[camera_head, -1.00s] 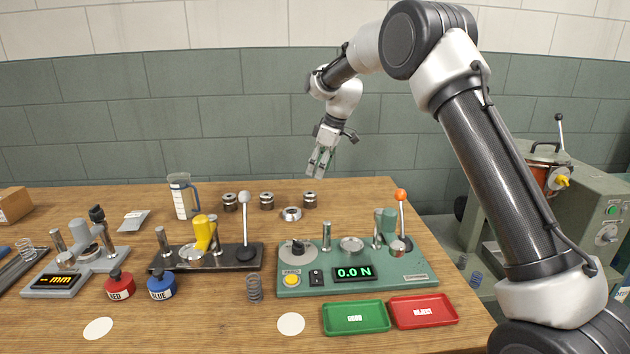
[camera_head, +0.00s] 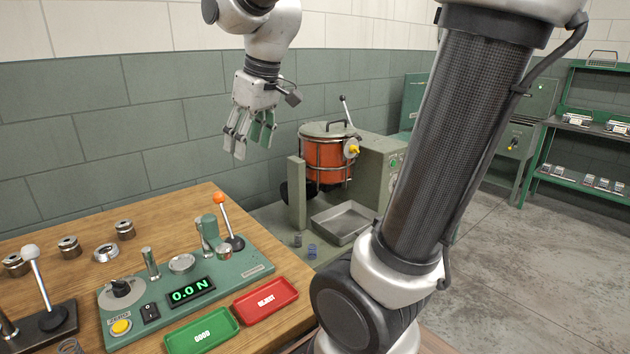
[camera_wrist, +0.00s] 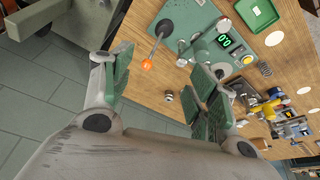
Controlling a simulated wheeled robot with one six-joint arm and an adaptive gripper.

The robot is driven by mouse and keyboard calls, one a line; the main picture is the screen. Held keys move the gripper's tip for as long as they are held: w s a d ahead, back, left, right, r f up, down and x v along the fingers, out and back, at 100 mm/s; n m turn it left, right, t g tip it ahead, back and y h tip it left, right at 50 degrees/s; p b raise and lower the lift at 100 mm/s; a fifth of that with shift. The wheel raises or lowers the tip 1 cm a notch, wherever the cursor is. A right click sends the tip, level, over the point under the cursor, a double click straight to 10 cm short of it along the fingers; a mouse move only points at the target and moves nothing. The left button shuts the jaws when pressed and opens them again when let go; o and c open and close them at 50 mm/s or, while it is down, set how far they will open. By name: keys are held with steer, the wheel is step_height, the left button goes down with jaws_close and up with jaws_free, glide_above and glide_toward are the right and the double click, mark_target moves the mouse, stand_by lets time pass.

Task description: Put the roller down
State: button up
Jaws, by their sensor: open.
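Several steel rollers stand along the back of the wooden table in the head view, among them a right-hand roller (camera_head: 124,229) and a middle roller (camera_head: 69,246). My gripper (camera_head: 250,140) is raised in the air beyond the table's back right corner, above and apart from the rollers. Its fingers point down, spread and empty. The wrist view shows the open fingers (camera_wrist: 160,78) with nothing between them but the view below. A small roller (camera_wrist: 168,96) stands on the table there.
A green force tester (camera_head: 182,285) with an orange-knobbed lever stands on the table. Green (camera_head: 202,332) and red (camera_head: 266,299) trays lie in front of it. A machine with an orange drum (camera_head: 327,160) stands behind, right of the table. Open floor (camera_head: 530,270) lies to the right.

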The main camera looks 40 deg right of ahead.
steer(key=s+d+f+m, duration=0.2)
steer(key=s, duration=0.5)
steer(key=s+d+f+m+h, duration=0.1)
steer(key=s+d+f+m, duration=0.1)
steer(key=s, duration=0.6)
steer(key=shift+s+d+f+t, duration=0.15)
steer(key=shift+d+f+t, duration=0.15)
steer(key=shift+d+f, duration=0.35)
steer(key=shift+a, duration=0.15)
